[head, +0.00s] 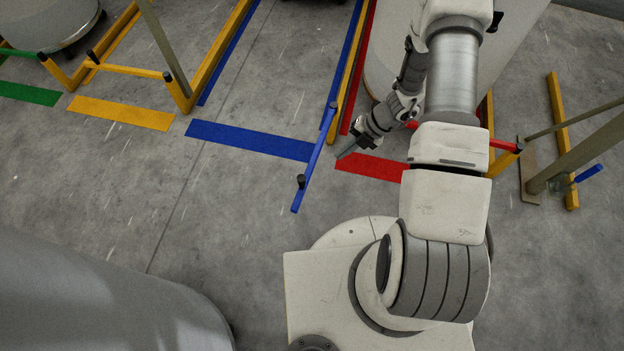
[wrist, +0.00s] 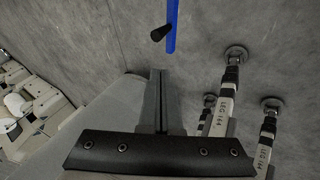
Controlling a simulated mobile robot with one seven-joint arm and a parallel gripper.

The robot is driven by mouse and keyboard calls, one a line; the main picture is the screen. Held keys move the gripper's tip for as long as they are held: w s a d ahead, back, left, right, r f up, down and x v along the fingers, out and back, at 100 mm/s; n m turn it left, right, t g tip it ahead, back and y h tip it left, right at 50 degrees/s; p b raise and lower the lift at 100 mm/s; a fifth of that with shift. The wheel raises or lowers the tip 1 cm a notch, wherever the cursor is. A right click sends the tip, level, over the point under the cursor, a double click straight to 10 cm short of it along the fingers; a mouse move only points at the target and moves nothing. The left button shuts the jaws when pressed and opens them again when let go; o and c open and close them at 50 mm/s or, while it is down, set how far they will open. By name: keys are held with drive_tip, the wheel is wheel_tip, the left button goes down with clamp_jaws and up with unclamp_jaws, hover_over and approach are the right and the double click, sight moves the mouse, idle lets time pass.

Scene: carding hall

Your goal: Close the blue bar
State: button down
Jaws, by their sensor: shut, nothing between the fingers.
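The blue bar (head: 314,155) stands swung out from its yellow rail toward my base, passing over the right end of the blue floor stripe (head: 250,140). A black knob (head: 301,181) sits near its free end. In the wrist view the blue bar (wrist: 172,25) and its black knob (wrist: 160,33) show at the top, beyond my fingertips. My gripper (head: 342,155) is shut and empty, just right of the bar in the head view and apart from it. Its closed fingers also show in the wrist view (wrist: 158,75).
A red bar (head: 505,145) runs behind my arm above a red stripe (head: 370,168). A yellow bar (head: 130,70) and a green bar (head: 18,52) stand at the left. A large grey rounded body (head: 100,290) fills the lower left. Floor left of the blue bar is clear.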

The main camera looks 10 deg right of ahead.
drive_tip(key=a+f+m+b, duration=0.3)
drive_tip(key=a+f+b, duration=0.3)
drive_tip(key=f, duration=0.8)
drive_tip(key=a, duration=0.2)
drive_tip(key=shift+a+f, duration=0.3)
drive_tip(key=shift+f, duration=0.05)
drive_tip(key=shift+a, duration=0.15)
